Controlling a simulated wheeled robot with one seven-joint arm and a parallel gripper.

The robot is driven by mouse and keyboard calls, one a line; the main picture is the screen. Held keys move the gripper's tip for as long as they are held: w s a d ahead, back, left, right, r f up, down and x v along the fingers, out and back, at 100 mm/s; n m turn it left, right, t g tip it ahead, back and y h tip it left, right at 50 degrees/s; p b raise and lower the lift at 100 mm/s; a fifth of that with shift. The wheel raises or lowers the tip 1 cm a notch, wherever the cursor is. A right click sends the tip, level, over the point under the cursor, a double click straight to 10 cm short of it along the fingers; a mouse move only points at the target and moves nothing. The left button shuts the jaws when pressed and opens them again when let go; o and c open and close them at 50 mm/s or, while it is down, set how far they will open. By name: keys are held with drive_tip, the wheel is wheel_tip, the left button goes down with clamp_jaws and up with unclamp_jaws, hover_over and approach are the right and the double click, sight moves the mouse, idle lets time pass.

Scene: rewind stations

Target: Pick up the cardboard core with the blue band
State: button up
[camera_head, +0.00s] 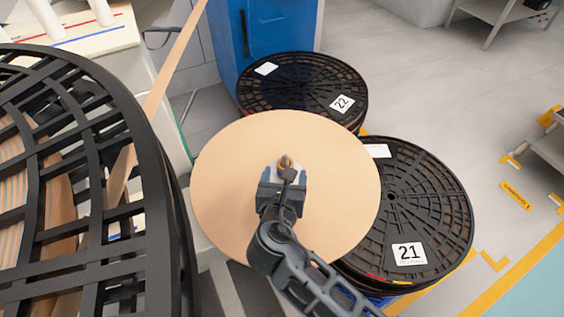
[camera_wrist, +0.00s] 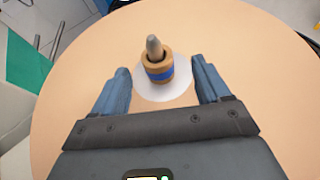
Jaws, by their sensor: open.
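The cardboard core with the blue band (camera_wrist: 159,70) stands upright around a grey, round-tipped spindle (camera_wrist: 154,46) in the wrist view. It sits at the middle of a white disc (camera_wrist: 180,94) on a large tan round plate (camera_head: 225,190). In the head view only the top of the core (camera_head: 285,161) shows, and my wrist hides the rest. My gripper (camera_wrist: 163,80) is open, with its two blue fingers spread to the left and right of the core. There is a gap on each side, and the fingers appear apart from it.
Black slotted reels numbered 22 (camera_head: 302,85) and 21 (camera_head: 420,210) lie behind and right of the plate. A large black reel (camera_head: 150,200) fills the left, with a tan strip (camera_head: 172,65) running up from it. A blue cabinet (camera_head: 285,30) stands behind.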

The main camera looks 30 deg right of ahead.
sight(285, 164)
drive_tip(key=shift+a+x, duration=0.2)
drive_tip(key=shift+x, duration=3)
drive_tip(key=shift+w, duration=0.1)
drive_tip(key=shift+c, duration=0.4)
drive_tip(key=c, duration=0.9)
drive_tip(key=shift+r, duration=0.1)
drive_tip(key=shift+c, duration=0.2)
